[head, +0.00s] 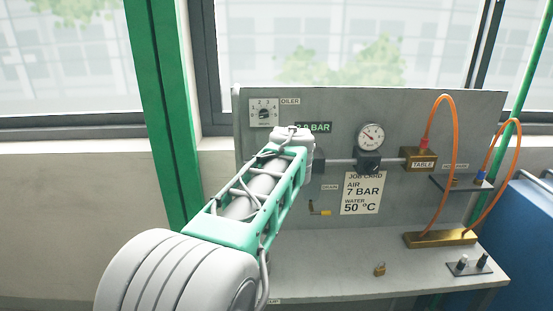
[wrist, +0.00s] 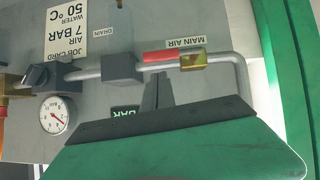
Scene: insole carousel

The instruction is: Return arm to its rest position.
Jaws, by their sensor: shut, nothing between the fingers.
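My arm (head: 255,200) reaches up and forward from the lower left in the head view, its far end in front of the grey panel (head: 420,110). It hides my gripper there. In the wrist view, which shows the panel upside down, my gripper (wrist: 157,78) is shut and empty. Its dark fingers point toward the panel's pipe, below the MAIN AIR valve (wrist: 193,61) in the picture. The valve's red handle (wrist: 161,57) lies along the pipe. I cannot tell whether the fingertips touch anything.
The panel carries a pressure gauge (head: 371,136), a job card (head: 362,193) and orange hoses (head: 451,120). A green post (head: 165,100) stands left of the panel.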

